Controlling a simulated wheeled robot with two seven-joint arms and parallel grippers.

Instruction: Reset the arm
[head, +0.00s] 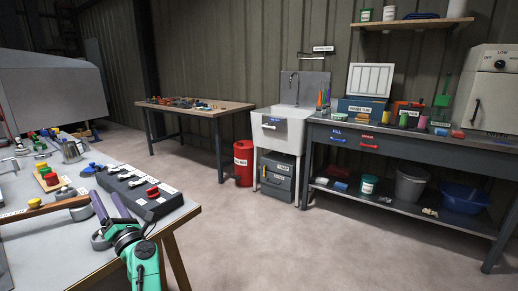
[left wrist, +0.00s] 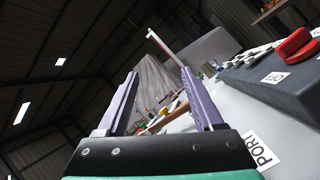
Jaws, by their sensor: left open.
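My left gripper (head: 104,196) reaches in over the near edge of the workbench in the head view. Its wrist is green and its two purple fingers point away from me, toward the upper left. The fingers stand apart with nothing between them. In the left wrist view the open fingers (left wrist: 160,76) spread wide, tilted up toward the roof and the far bench. My right gripper is not in view.
The bench top (head: 50,240) holds a wooden-handled thing (head: 45,208) close left of the fingers and several small items farther back. Beyond are a wooden table (head: 225,108), a sink (head: 285,135), a red bin (head: 243,163) and a long counter (head: 430,140). The floor between is clear.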

